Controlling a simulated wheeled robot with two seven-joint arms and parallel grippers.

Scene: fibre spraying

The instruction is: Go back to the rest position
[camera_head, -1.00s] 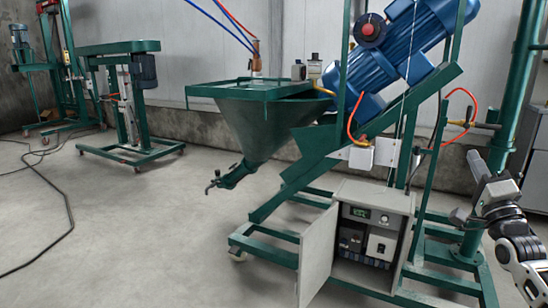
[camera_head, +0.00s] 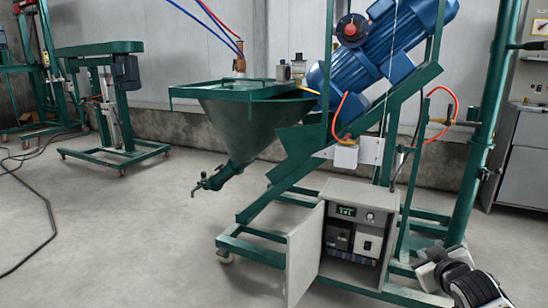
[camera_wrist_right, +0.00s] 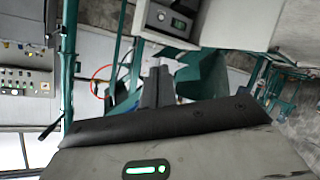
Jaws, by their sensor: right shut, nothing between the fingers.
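In the right wrist view, my right gripper (camera_wrist_right: 155,72) is shut, with its dark fingers together and nothing between them. In the head view, my right arm shows low at the right edge, in front of the foot of the green machine frame (camera_head: 462,205). The fingers are hard to make out there. My left gripper and arm are not in view.
The green hopper (camera_head: 245,128) and blue motor (camera_head: 385,45) sit on the wheeled frame. A grey control box (camera_head: 350,198) has its door (camera_head: 305,255) open towards me. Grey cabinets (camera_head: 525,160) stand at the right.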

